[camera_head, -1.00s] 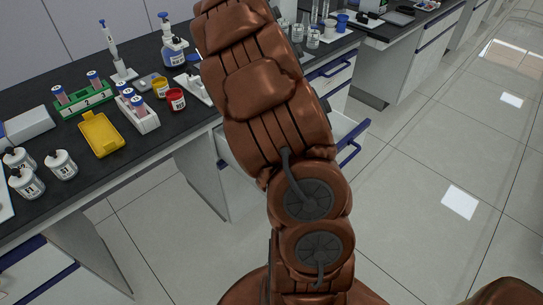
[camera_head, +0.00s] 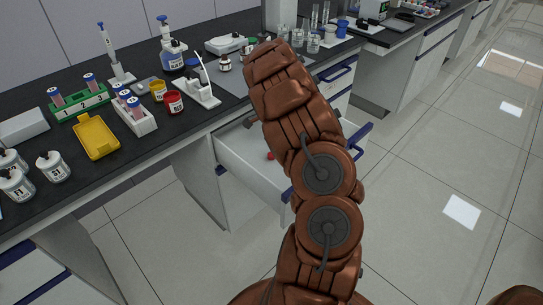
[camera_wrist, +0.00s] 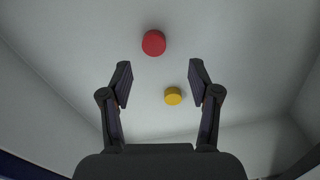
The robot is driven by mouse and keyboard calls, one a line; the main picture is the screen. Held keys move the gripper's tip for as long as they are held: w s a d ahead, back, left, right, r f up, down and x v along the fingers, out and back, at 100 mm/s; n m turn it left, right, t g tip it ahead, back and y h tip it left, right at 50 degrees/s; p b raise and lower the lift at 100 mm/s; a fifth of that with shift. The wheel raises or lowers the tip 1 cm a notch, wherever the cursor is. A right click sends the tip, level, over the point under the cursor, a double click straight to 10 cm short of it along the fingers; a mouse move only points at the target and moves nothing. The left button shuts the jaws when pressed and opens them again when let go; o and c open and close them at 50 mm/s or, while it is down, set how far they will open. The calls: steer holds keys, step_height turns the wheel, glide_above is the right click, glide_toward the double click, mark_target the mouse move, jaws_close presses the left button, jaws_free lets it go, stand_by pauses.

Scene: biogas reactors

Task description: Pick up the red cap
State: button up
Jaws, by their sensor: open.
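The red cap (camera_wrist: 153,42) lies on the white floor of an open drawer, ahead of my fingertips and slightly left of centre in the wrist view. A small part of it shows in the head view (camera_head: 270,156), partly hidden near my arm. My gripper (camera_wrist: 160,84) is open and empty above the drawer floor, with its two fingers spread apart. A yellow cap (camera_wrist: 172,96) shows between and a little below the fingertips, to the right of centre. My gripper is hidden behind my arm in the head view.
The open drawer (camera_head: 238,152) has pale walls around the caps. Open floor lies to the right.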

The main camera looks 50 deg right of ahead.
mark_target(272, 154)
steer(key=f, duration=0.2)
steer(key=a+f, duration=0.1)
steer(key=f, duration=0.1)
steer(key=shift+s+f+p, duration=0.2)
steer(key=shift+f+p, duration=0.1)
steer(key=shift+f, duration=0.05)
steer(key=c, duration=0.8)
steer(key=shift+o, duration=0.2)
